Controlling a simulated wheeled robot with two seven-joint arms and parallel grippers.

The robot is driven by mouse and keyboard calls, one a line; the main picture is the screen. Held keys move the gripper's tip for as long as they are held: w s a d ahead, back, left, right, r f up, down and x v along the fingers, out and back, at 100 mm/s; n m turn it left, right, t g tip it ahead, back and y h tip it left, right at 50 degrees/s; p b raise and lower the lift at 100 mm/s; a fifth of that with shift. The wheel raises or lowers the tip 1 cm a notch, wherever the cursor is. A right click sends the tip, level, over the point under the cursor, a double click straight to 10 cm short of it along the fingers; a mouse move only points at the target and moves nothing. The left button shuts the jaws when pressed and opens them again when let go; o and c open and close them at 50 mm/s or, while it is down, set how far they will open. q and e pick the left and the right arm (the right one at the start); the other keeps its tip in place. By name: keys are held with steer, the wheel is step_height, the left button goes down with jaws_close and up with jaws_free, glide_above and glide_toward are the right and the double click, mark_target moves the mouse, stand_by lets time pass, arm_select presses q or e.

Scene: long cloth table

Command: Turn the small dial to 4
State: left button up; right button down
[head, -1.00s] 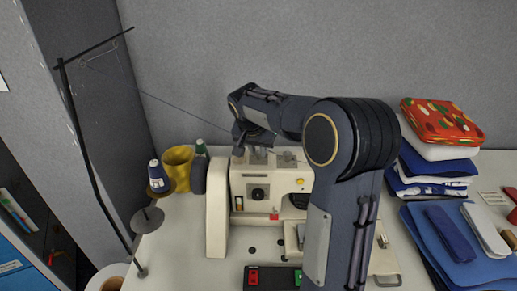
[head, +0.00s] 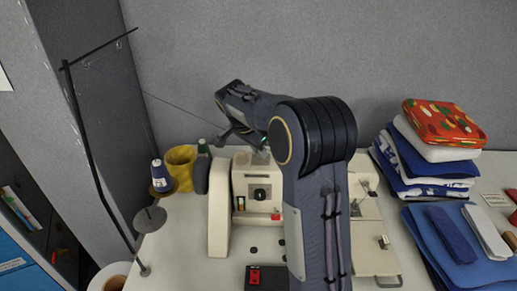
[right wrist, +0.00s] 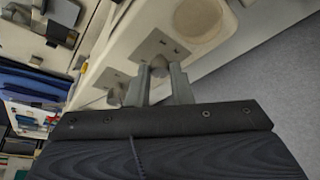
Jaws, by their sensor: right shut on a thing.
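A cream sewing machine (head: 218,215) stands on the table, with a dark dial (head: 260,193) on its front face. My right gripper (head: 260,146) is at the machine's top edge, reached from behind my arm. In the right wrist view, my right gripper (right wrist: 160,86) is shut on a small grey knob (right wrist: 159,64) set on a metal plate (right wrist: 150,48). A second small knob (right wrist: 116,95) sits beside it, outside the fingers. No numbers on the held knob are readable. My left gripper does not show.
Folded cloths (head: 430,165) are stacked at right. My right arm hides part of the machine.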

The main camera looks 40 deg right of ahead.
steer(key=c, duration=1.3)
jaws_free()
steer(key=v, duration=0.7)
steer(key=shift+r+b, duration=0.3)
steer(key=shift+r, duration=0.1)
steer(key=shift+a, duration=0.15)
